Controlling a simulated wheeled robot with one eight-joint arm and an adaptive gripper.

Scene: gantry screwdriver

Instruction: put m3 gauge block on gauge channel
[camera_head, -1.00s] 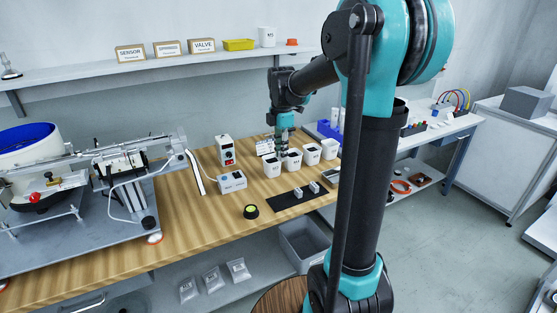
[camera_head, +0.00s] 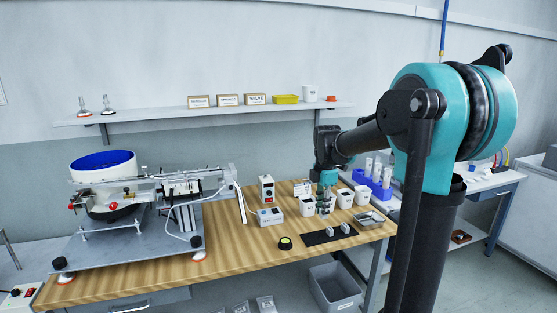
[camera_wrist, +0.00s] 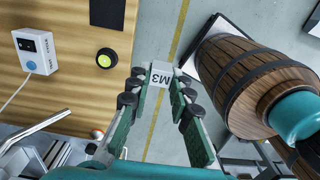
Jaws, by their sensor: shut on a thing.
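The M3 gauge block (camera_wrist: 161,74), a small pale block marked "M3", sits between the fingertips of my gripper (camera_wrist: 158,88) in the wrist view. The fingers are shut on it, and nothing else is seen touching it. In the head view my gripper (camera_head: 325,207) is over the workbench, close to the white cups and behind the black mat; the block is too small to make out there. I cannot tell for certain which part is the gauge channel. A narrow pale slanted strip (camera_head: 240,203) stands at the right end of the feeder track.
The black mat (camera_head: 318,238) holds small grey blocks. White cups (camera_head: 345,198) stand beside my gripper. A yellow-topped black button (camera_head: 285,243) and a control box (camera_head: 270,216) are to the left. The bowl feeder (camera_head: 105,165) fills the left side. Bare wood (camera_head: 235,255) lies in front.

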